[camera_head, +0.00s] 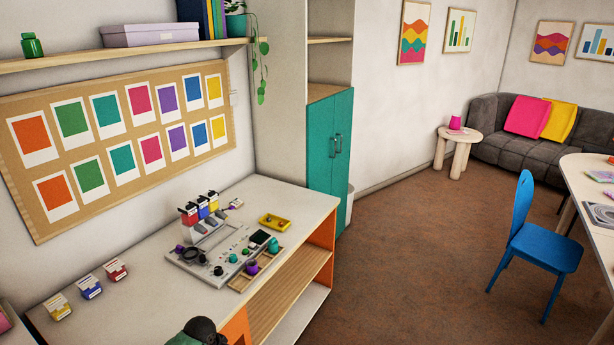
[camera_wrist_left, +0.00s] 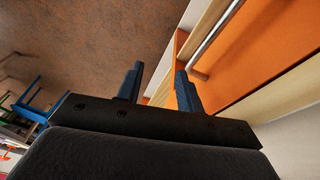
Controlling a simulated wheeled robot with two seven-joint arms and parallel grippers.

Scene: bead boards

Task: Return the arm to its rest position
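My left gripper (camera_wrist_left: 158,85) shows in the left wrist view. Its two dark blue fingers stand apart with nothing between them, so it is open and empty. Brown floor and the edge of an orange-fronted cabinet (camera_wrist_left: 255,50) with a metal bar handle lie beyond the fingers. I cannot tell how far the fingers are from that front. In the head view a dark rounded part of my own body (camera_head: 205,332) shows at the bottom edge, in front of the counter. Neither gripper shows in the head view, and my right gripper is not seen.
The white counter (camera_head: 150,285) holds a grey bead board (camera_head: 195,262), a yellow tray (camera_head: 274,221) and several small labelled boxes along the wall. A blue chair (camera_head: 540,245) and a white table (camera_head: 590,170) stand at the right. The brown floor between is clear.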

